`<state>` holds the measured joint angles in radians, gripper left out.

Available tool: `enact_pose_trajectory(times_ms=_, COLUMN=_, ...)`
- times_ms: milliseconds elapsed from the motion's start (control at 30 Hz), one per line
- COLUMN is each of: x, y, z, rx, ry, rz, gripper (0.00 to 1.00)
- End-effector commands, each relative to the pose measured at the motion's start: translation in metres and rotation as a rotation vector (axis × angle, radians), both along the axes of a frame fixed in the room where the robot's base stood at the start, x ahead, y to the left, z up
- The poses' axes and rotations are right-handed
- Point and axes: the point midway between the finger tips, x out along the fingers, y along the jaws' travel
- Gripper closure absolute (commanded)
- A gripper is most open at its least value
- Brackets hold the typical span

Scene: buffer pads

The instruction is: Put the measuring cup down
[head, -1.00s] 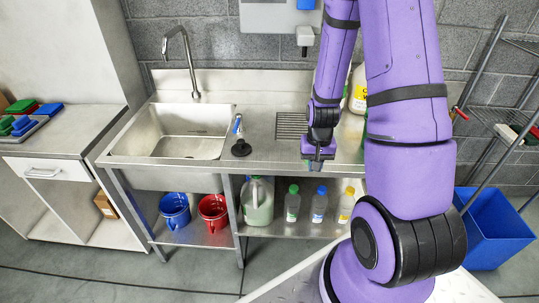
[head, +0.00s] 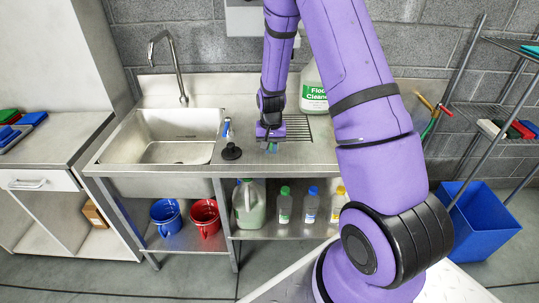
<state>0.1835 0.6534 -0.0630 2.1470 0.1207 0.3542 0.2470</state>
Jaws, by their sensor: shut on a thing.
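My gripper (head: 270,143) points down over the steel counter, between the black plunger-like tool and the drain grating. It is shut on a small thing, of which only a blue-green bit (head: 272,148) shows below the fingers. I take this for the measuring cup; its shape is mostly hidden by my gripper. I cannot tell whether it touches the counter (head: 255,160).
The black tool with a blue-topped handle (head: 231,152) stands close to the left, beside the sink (head: 180,150). The grating (head: 298,129) and a floor cleaner jug (head: 313,92) are right and behind. Bottles and buckets fill the lower shelf.

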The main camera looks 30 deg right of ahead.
Motion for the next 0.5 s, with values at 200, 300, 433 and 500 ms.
enact_pose_trajectory(times_ms=200, x=0.006, y=0.001, z=-0.020, rx=0.000, ry=0.004, rz=-0.001, gripper=1.00)
enact_pose_trajectory(times_ms=300, x=0.006, y=0.001, z=-0.033, rx=0.000, ry=0.001, rz=-0.001, gripper=1.00)
enact_pose_trajectory(times_ms=433, x=0.007, y=0.001, z=-0.036, rx=-0.001, ry=-0.001, rz=0.000, gripper=1.00)
enact_pose_trajectory(times_ms=500, x=0.007, y=0.001, z=-0.036, rx=-0.001, ry=-0.001, rz=0.000, gripper=1.00)
